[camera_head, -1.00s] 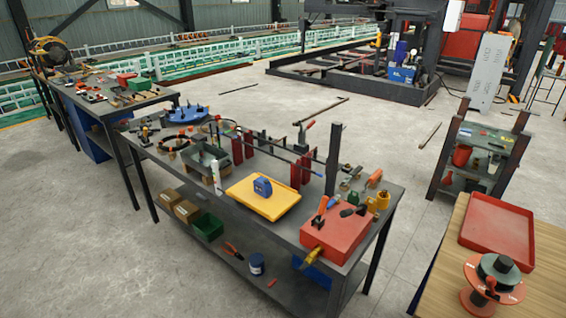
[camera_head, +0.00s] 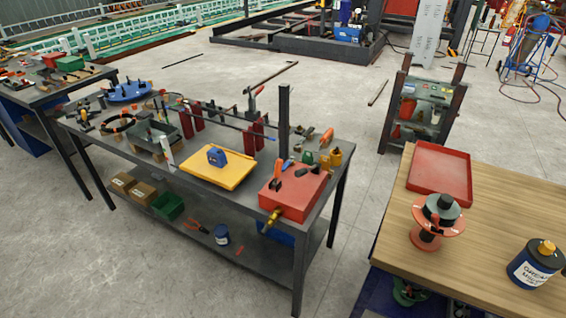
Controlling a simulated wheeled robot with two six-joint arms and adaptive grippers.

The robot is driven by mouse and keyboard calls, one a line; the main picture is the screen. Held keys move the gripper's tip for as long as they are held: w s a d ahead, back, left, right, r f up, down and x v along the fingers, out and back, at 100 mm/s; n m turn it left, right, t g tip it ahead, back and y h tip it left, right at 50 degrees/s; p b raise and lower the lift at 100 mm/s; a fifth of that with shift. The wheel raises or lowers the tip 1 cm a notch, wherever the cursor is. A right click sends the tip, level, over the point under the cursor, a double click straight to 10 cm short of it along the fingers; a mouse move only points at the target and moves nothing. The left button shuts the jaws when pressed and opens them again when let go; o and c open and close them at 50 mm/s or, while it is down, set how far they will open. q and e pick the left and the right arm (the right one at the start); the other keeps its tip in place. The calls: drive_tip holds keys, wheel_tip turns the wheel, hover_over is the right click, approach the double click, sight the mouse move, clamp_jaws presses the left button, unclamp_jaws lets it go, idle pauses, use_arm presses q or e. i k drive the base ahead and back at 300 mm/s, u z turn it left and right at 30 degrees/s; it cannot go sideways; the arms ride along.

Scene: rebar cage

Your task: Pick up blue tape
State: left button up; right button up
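In the head view a small blue tape (camera_head: 217,156), shaped like a tape measure, stands on a yellow tray (camera_head: 203,177). The tray lies on the front part of the dark workbench (camera_head: 240,187), left of a red box (camera_head: 293,190) with tools on top. Nothing covers the blue tape. Neither of my grippers shows in the view.
A wooden table (camera_head: 510,207) stands at the right with a red tray (camera_head: 441,171), a spool (camera_head: 436,220) and a dark labelled can (camera_head: 534,264). A small shelf rack (camera_head: 422,107) stands behind it. The floor in front of the workbench is clear at the left.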

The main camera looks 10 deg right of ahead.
sight(216, 157)
drive_tip(key=z, duration=0.35)
drive_tip(key=i, duration=0.65)
drive_tip(key=z, duration=0.5)
